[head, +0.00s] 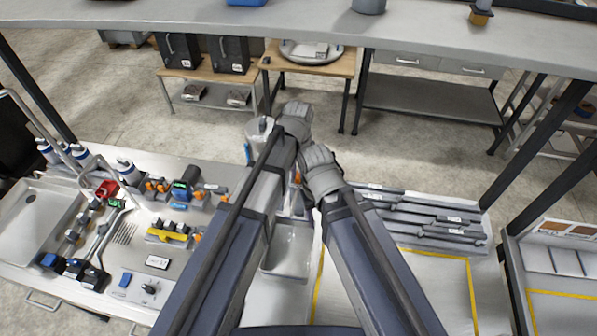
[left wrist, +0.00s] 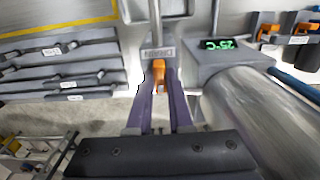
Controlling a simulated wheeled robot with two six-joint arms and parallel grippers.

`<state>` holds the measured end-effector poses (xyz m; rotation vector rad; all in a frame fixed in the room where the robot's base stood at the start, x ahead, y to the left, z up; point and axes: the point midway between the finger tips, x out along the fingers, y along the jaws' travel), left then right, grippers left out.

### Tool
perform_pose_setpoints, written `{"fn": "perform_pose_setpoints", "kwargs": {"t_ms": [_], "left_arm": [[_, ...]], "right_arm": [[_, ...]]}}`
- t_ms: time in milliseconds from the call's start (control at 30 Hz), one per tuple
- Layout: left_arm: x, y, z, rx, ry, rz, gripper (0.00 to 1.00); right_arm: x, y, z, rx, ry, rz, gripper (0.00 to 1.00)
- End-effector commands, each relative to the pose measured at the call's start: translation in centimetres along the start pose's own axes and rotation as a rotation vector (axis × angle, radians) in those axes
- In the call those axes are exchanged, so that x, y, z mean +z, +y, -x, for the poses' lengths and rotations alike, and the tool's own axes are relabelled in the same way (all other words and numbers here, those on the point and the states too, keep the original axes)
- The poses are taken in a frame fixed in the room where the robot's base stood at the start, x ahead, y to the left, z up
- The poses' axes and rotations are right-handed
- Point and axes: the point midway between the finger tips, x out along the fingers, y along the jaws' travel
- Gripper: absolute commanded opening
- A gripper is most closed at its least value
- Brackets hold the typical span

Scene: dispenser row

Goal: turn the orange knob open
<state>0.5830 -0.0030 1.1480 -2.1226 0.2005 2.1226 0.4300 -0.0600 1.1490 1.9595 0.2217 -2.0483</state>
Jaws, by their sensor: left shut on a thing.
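An orange knob (left wrist: 158,72) sits below a small label plate (left wrist: 158,52) in the left wrist view. My left gripper (left wrist: 159,82) has its two purple fingers closed on either side of it, touching it. An orange bit of the knob seems to show between my arm links in the head view (head: 297,177); the rest there is hidden. A metal rod runs up from the knob's label. How far the knob is turned cannot be told. My right gripper does not show in either view.
A large metal cylinder (left wrist: 255,110) and a box with a green display (left wrist: 220,45) stand close beside the gripper. Labelled grey bars (head: 430,215) lie to the right. A sink (head: 35,220) and bottles are at the left.

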Motion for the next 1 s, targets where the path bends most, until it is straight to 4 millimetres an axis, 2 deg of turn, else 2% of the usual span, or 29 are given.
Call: {"fn": "perform_pose_setpoints", "kwargs": {"t_ms": [400,433,700,1000], "left_arm": [[0.02,0.00,-0.01,0.000,0.000,0.009,0.00],[0.02,0.00,-0.01,0.000,0.000,0.009,0.20],[0.01,0.00,-0.01,0.000,0.000,0.008,0.49],[0.00,0.00,0.15,0.000,0.000,0.007,0.49]], "right_arm": [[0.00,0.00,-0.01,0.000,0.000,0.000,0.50],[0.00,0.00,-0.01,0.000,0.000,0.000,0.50],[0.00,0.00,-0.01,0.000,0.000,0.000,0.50],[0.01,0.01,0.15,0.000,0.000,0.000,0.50]]}}
